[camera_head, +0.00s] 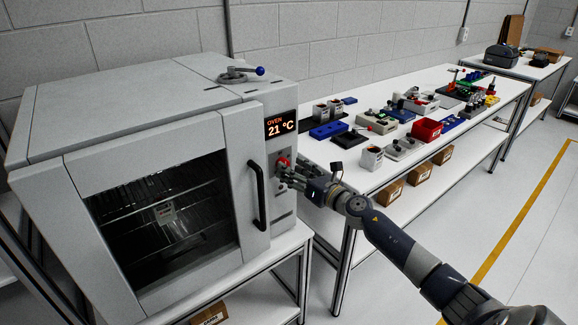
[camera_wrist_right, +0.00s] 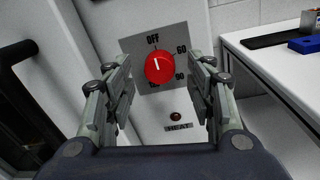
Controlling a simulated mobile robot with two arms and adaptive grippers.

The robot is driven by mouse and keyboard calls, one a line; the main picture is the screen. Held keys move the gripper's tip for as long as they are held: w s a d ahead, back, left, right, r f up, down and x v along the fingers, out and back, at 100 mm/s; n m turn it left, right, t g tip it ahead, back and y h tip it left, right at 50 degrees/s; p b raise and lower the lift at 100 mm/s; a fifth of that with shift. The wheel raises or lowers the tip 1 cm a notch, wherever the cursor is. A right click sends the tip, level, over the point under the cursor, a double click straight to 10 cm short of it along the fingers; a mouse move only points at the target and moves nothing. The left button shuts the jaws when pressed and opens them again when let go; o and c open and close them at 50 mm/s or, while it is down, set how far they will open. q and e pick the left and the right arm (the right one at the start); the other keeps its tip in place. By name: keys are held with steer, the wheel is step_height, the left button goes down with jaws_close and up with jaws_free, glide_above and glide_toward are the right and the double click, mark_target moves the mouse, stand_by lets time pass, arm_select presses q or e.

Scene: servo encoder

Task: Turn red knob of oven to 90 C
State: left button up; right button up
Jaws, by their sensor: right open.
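The oven (camera_head: 150,170) stands at the left with its glass door closed. Its display (camera_head: 280,125) reads 21 °C. The red knob (camera_head: 283,162) is on the front panel right of the door handle; in the right wrist view the knob (camera_wrist_right: 159,68) has its white mark pointing up at OFF. Labels around it include 60 at upper right; the lower ones are partly hidden. My right gripper (camera_head: 288,172) is open in front of the knob; in the right wrist view its fingers (camera_wrist_right: 162,90) are on either side of the knob, apart from it. My left gripper is out of view.
The door handle (camera_head: 257,193) sticks out left of the knob. A HEAT lamp (camera_wrist_right: 175,116) is below the knob. A long white table (camera_head: 345,170) with several parts and boxes stands right of the oven.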

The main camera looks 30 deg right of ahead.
steer(key=shift+w+a, duration=0.2)
steer(key=shift+w, duration=0.85)
steer(key=shift+c, duration=0.2)
steer(key=c, duration=1)
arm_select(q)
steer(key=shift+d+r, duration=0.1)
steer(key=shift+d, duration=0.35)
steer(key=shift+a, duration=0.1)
